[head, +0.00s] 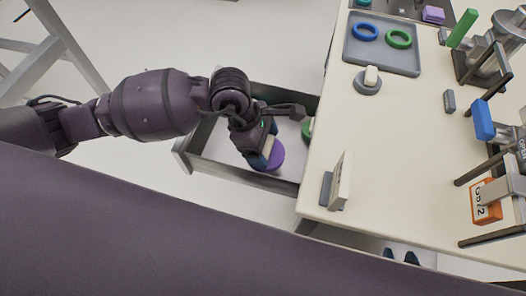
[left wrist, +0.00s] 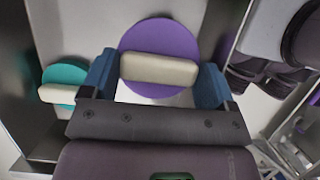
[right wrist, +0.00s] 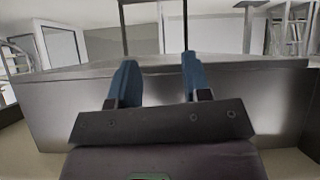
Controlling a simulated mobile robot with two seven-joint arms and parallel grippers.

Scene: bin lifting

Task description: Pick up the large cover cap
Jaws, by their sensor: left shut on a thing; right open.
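The large cover cap is a purple disc (head: 272,159) with a beige bar handle, inside the open drawer. In the left wrist view the purple disc (left wrist: 160,37) lies beyond my fingers. My left gripper (head: 262,150) reaches down into the drawer. Its blue fingers (left wrist: 158,82) are shut on the two ends of the beige handle. My arm hides part of the cap in the head view. My right gripper (right wrist: 156,85) is open and empty, facing a grey metal panel; its fingertips also show low in the head view (head: 400,256).
A smaller teal cap (left wrist: 65,73) with a beige handle lies in the drawer beside the purple one. The drawer wall (head: 205,165) surrounds them. The table (head: 385,145) on the right carries a grey tray (head: 375,57) with rings, blocks and a rack.

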